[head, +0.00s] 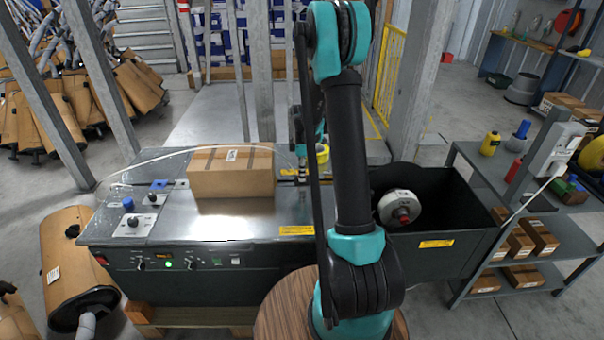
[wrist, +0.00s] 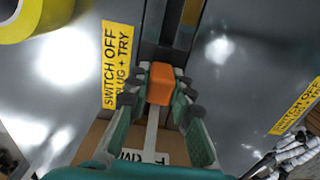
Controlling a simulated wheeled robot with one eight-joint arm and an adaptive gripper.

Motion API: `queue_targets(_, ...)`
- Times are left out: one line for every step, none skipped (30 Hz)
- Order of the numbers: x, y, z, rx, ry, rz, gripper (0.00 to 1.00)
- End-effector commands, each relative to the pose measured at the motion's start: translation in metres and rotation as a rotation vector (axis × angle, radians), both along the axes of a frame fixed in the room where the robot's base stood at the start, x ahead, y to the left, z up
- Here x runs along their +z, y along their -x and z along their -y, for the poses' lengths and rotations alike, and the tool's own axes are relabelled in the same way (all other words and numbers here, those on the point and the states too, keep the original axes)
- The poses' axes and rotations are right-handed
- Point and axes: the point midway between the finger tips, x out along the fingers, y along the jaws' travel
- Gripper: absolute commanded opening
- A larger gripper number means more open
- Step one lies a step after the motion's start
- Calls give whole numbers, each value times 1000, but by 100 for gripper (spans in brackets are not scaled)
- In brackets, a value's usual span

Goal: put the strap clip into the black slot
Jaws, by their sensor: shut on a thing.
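The strap clip (wrist: 160,83) is an orange block between my fingers in the wrist view. My gripper (wrist: 160,97) is shut on it, with a finger on each side. A pale strap (wrist: 152,135) runs from the clip back toward the cardboard box (head: 230,172). A dark slot (wrist: 150,52) in the grey machine top lies just beyond the clip. I cannot tell whether the clip touches it. In the head view my gripper (head: 303,173) is low at the right of the box, partly hidden by my arm, and the clip cannot be made out.
The box rests on the steel machine top (head: 240,222). A yellow round part (wrist: 25,18) is at the upper left of the wrist view. Yellow warning labels (wrist: 116,62) flank the slot. A black bin (head: 445,215) with a strap reel (head: 399,208) stands at the right.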

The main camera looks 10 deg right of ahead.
Motion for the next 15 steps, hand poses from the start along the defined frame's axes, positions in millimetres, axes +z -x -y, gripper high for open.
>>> queue_targets(0, 0, 0, 0, 0, 0, 0)
queue_targets(0, 0, 0, 0, 0, 0, 0)
queue_targets(0, 0, 0, 0, 0, 0, 0)
queue_targets(0, 0, 0, 0, 0, 0, 0)
queue_targets(0, 0, 0, 0, 0, 0, 0)
queue_targets(-1, 0, 0, 0, 0, 0, 0)
queue_targets(-1, 0, 0, 0, 0, 0, 0)
queue_targets(-2, 0, 0, 0, 0, 0, 0)
queue_targets(-2, 0, 0, 0, 0, 0, 0)
queue_targets(-3, 0, 0, 0, 0, 0, 0)
queue_targets(-3, 0, 0, 0, 0, 0, 0)
queue_targets(-4, 0, 0, 0, 0, 0, 0)
queue_targets(-5, 0, 0, 0, 0, 0, 0)
queue_targets(-5, 0, 0, 0, 0, 0, 0)
queue_targets(-6, 0, 0, 0, 0, 0, 0)
